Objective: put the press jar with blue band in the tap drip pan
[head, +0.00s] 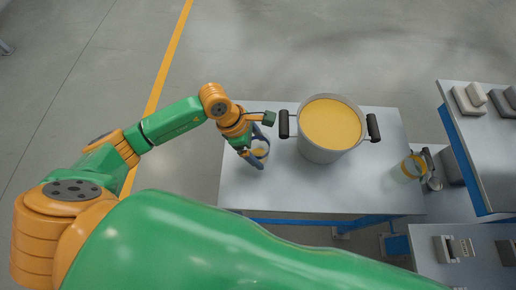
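A small clear jar (262,151) with yellow contents stands at the left part of the grey table, left of the big pot. My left gripper (257,148) reaches down to it from the upper left, with a dark blue finger on either side of the jar. Whether the fingers press on it is too small to tell. A blue band on the jar cannot be told apart from the blue fingers. A yellow-banded jar (411,168) stands at the table's right end beside a dark tap-like fitting (430,165). The drip pan is not clearly made out. My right gripper is out of view.
A large grey pot (327,152) full of yellow stuff, with two black handles, stands mid-table. The table's (290,192) front strip is clear. A higher shelf (478,140) with grey blocks stands at the right, and a lower bench (480,268) below it.

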